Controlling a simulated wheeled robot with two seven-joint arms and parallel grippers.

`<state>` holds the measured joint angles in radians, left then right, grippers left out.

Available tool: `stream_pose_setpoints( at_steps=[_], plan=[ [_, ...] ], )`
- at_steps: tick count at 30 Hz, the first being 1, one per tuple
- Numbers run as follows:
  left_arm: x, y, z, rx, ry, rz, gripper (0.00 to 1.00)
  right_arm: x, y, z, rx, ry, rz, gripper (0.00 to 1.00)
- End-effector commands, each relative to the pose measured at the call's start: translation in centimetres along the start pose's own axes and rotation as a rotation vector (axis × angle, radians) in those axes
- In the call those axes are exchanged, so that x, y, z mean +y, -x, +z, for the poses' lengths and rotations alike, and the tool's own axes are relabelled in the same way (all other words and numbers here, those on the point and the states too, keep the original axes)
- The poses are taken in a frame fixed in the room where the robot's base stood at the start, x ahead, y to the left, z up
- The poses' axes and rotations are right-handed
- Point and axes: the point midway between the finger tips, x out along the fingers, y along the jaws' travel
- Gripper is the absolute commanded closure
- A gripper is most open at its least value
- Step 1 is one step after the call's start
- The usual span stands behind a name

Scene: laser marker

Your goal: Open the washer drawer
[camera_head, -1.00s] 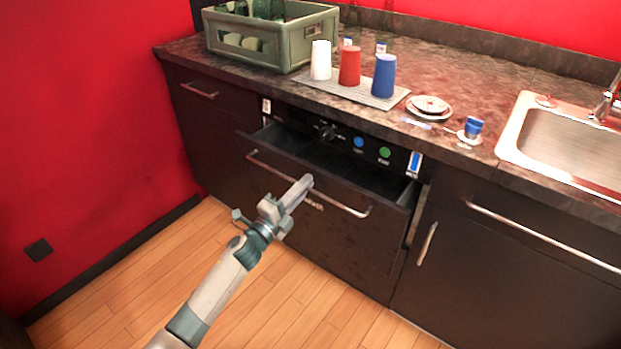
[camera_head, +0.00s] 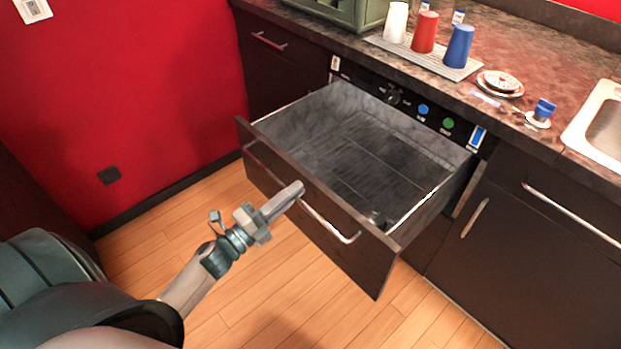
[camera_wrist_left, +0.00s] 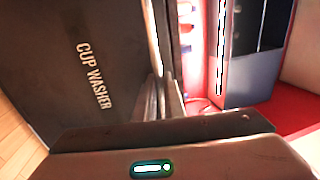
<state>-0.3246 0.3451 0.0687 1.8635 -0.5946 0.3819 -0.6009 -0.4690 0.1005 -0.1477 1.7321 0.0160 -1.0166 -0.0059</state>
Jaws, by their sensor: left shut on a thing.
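The washer drawer (camera_head: 345,145) is pulled well out from under the counter, and its grey inside shows in the head view. It looks empty apart from a small dark part near the front right corner. Its dark front carries a long metal handle (camera_head: 328,221). My left gripper (camera_head: 297,191) is shut on this handle near its middle. In the left wrist view, the fingers (camera_wrist_left: 165,105) reach the handle beside the drawer front (camera_wrist_left: 85,65), which is lettered "CUP WASHER". My right gripper is not in view.
The control panel (camera_head: 408,103) with blue and green buttons sits behind the drawer. White, red (camera_head: 425,32) and blue (camera_head: 459,46) cups stand on a mat on the counter. A sink (camera_head: 598,128) is at the right. Wooden floor (camera_head: 270,285) in front is clear.

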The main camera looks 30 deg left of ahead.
Motion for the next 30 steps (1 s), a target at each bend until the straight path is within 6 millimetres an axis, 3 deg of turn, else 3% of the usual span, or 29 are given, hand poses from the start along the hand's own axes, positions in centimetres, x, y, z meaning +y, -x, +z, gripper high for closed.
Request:
stream_pose_setpoints(
  at_steps=[6, 18, 19, 20, 30],
  plan=[
    [-0.3, 2.0, 0.0, -0.001, 0.001, 0.001, 1.0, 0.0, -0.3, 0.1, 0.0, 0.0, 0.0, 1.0],
    [-0.4, 2.3, 0.0, -0.001, 0.001, 0.0, 1.0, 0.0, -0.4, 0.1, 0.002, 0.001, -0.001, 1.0],
    [-0.4, 2.3, 0.0, -0.001, 0.001, 0.0, 0.86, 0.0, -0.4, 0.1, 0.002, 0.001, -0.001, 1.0],
    [-0.4, 2.3, 0.0, -0.001, 0.001, 0.0, 0.83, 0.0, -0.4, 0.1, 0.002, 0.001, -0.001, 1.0],
    [-0.4, 2.2, 0.0, 0.0, 0.001, -0.001, 0.83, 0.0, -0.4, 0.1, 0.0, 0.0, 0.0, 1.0]
  ],
)
